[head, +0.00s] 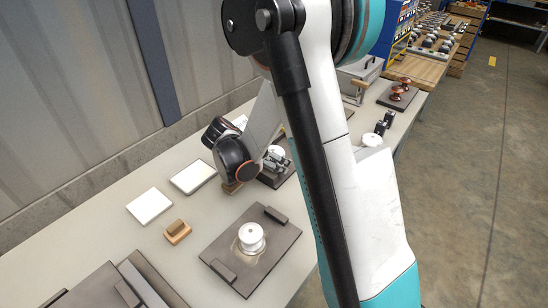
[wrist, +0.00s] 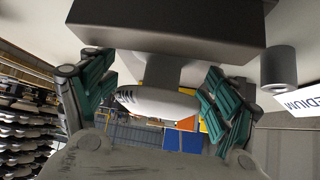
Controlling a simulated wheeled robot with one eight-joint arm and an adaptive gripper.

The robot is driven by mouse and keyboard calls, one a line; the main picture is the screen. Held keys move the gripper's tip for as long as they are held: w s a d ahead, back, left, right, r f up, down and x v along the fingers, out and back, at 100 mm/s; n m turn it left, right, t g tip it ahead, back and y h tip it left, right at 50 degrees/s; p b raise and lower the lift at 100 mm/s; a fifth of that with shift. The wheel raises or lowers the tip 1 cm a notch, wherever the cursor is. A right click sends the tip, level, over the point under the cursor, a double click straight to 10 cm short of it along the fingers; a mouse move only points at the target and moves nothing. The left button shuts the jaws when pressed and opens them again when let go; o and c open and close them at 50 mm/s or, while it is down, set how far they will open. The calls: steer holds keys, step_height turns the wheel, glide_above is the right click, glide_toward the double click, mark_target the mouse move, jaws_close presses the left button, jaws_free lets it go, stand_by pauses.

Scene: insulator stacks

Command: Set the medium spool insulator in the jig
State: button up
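The medium spool insulator (wrist: 158,103) is a white disc on a grey neck, lettered "ME", in the upside-down wrist view. It sits at a dark block (wrist: 165,28); its other end is hidden. My gripper (wrist: 160,88) has its teal fingers apart, one on each side of it, close to the disc's edges; firm contact does not show. In the head view my gripper (head: 262,160) is beside this block, partly hidden by my arm. A dark plate with two end blocks (head: 226,252), seemingly the jig, lies nearer, with a white spool (head: 251,237) standing at its centre.
A "MEDIUM" card (wrist: 305,100) and a grey cylinder (wrist: 278,68) are beside the block. White cards (head: 150,206) and a small wooden block (head: 177,231) lie left of the plate. More dark fixtures (head: 110,288) fill the near left corner. Copper-coloured spools (head: 398,92) stand further back.

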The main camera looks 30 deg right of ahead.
steer(key=shift+r, duration=0.1)
steer(key=shift+r, duration=0.15)
steer(key=p+v, duration=0.4)
steer(key=v, duration=0.7)
steer(key=s+a+r+n+t+y, duration=0.3)
steer(key=s+a+r+n+y, duration=0.1)
steer(key=s+n, duration=0.4)
steer(key=s+a+r+n+t+y, duration=0.2)
steer(key=s+a+r+n+y, duration=0.2)
steer(key=s+r+n, duration=0.3)
steer(key=shift+s+a+r+n+t+y, duration=0.3)
steer(key=shift+s+a+n+t+y, duration=0.25)
steer(key=shift+s, duration=1.65)
steer(key=shift+d, duration=0.1)
